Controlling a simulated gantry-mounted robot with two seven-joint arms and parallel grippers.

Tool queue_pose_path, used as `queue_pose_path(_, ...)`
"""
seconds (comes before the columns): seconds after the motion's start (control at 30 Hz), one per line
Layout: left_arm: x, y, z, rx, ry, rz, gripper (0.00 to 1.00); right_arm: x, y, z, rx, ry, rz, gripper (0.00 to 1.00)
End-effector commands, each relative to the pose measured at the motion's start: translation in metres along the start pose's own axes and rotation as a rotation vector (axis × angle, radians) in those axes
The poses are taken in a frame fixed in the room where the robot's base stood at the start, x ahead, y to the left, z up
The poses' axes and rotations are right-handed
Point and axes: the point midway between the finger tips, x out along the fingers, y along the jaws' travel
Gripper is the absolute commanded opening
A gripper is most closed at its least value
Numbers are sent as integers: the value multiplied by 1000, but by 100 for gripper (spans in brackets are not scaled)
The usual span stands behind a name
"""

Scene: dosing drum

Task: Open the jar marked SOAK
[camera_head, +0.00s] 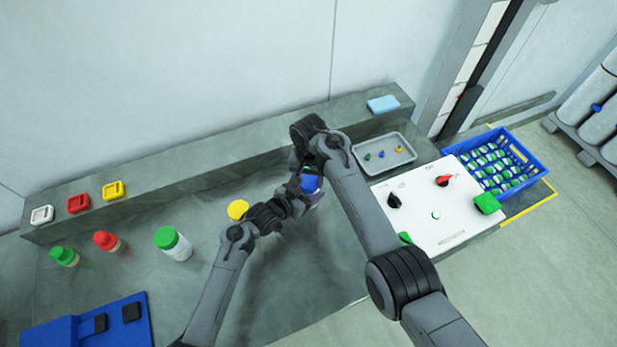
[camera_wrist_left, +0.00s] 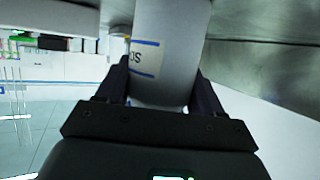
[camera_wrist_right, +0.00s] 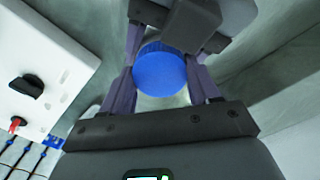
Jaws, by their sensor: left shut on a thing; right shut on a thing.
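The jar (camera_wrist_left: 172,50) is a pale cylinder with a blue-edged label, of which only part of the lettering shows. It has a blue lid (camera_wrist_right: 160,70). My left gripper (camera_wrist_left: 165,92) is shut on the jar's body. My right gripper (camera_wrist_right: 160,82) is shut on the blue lid, with one finger on each side. In the head view the blue lid (camera_head: 311,184) shows between the two arms, and my right gripper (camera_head: 308,178) is over it. The lid appears to be on the jar; the arms hide most of the jar.
A white panel (camera_head: 450,225) with knobs stands to the right, near a grey tray (camera_head: 406,155) and a blue crate (camera_head: 543,171) of bottles. A green-capped jar (camera_head: 173,245), smaller red- and green-capped bottles and a yellow lid (camera_head: 238,209) are left.

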Motion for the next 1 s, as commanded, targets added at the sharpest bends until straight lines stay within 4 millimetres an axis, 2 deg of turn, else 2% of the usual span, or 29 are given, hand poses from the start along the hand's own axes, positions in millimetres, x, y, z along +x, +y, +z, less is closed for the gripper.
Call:
queue_pose_path(0.2,0,0,0,0,0,0,0,0,0,0,3,0,0,24)
queue_pose_path(0.23,0,0,0,0,0,0,0,0,0,0,3,0,0,65)
queue_pose_path(0.37,0,0,0,0,0,0,0,0,0,0,4,0,0,85)
queue_pose_path(0.7,0,0,0,0,0,0,0,-3,0,0,5,1,-1,86)
queue_pose_path(1.0,0,0,0,0,0,0,0,-35,-1,0,5,2,-2,86)
